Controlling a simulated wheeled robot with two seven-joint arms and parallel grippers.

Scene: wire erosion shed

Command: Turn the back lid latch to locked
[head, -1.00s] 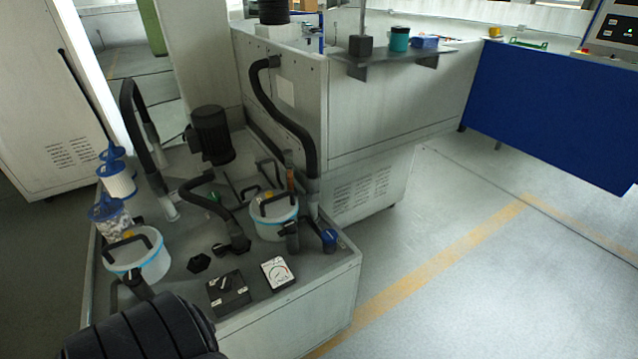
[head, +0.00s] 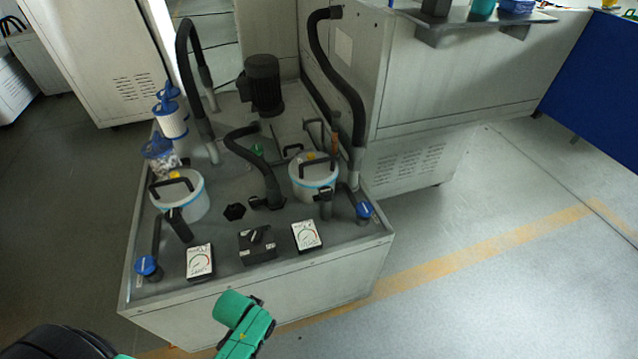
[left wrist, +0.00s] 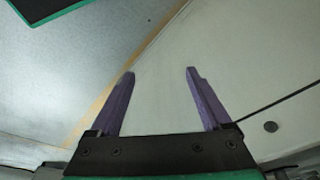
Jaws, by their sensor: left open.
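Two white round lidded housings with blue bands stand on the grey tank unit: a left housing (head: 181,201) and a right housing (head: 318,182). Each lid carries a black bar handle and a small yellow piece. I cannot tell which part is the back lid latch, or whether it is locked. My left gripper (left wrist: 160,72) shows in the left wrist view with two purple fingers, open and empty, near a pale panel and the floor. In the head view only green and black arm parts of mine show at the bottom; no fingertips are visible. My right gripper is not in view.
Two dial gauges, a left one (head: 200,262) and a right one (head: 306,236), flank a black switch box (head: 257,245). Black hoses, a motor (head: 262,84) and blue-capped filters (head: 171,118) crowd the unit top. The floor (head: 470,280) at right is clear.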

